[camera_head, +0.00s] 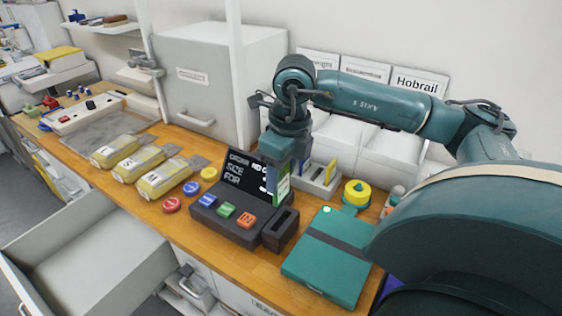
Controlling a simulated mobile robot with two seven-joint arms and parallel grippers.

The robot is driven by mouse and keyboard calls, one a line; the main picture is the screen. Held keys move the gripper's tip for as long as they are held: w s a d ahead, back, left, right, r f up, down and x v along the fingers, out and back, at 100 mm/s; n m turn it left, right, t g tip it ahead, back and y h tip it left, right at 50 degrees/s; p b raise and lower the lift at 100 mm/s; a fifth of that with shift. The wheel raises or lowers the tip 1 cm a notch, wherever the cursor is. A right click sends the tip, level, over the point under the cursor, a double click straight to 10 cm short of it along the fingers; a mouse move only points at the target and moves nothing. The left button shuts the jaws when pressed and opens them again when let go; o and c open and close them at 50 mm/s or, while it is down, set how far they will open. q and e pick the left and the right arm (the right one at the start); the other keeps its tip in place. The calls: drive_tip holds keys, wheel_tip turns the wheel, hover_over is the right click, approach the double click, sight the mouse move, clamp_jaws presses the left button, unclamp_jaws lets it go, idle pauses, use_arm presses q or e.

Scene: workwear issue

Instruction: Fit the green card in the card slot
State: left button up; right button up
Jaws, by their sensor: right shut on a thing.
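My right gripper (279,163) points down, shut on the green card (283,188), which shows green with a pale face and hangs upright below the fingers. The card slot (284,221) is a dark opening in the top of the small black block at the right end of the order terminal (226,222). The card is above and just behind the slot in the picture; I cannot tell whether its lower edge touches it. The fingertips partly hide the card. My left gripper is not in view.
The terminal's screen (246,176) stands close to the left of my gripper. A grey card holder (322,186) is behind to the right. A teal case (328,260) lies to the right. Yellow packs (166,178) lie left. An open drawer (95,255) juts out at the front left.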

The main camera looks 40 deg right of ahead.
sight(282, 199)
drive_tip(key=shift+s+f+b, duration=0.1)
drive_tip(key=shift+f+b, duration=0.65)
drive_tip(key=shift+f, duration=0.25)
drive_tip(key=shift+f+b, duration=0.55)
drive_tip(key=shift+f, duration=0.3)
drive_tip(key=shift+f+b, duration=0.6)
drive_tip(key=shift+f, duration=0.35)
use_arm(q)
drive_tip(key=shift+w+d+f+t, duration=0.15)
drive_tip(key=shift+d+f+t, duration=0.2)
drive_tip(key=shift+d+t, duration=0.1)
use_arm(e)
drive_tip(key=shift+f, duration=0.1)
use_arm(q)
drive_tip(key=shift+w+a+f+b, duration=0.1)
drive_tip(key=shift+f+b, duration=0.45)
use_arm(e)
drive_tip(key=shift+f, duration=0.2)
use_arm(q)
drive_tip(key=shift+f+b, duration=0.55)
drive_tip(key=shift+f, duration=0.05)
use_arm(e)
drive_tip(key=shift+f, duration=0.5)
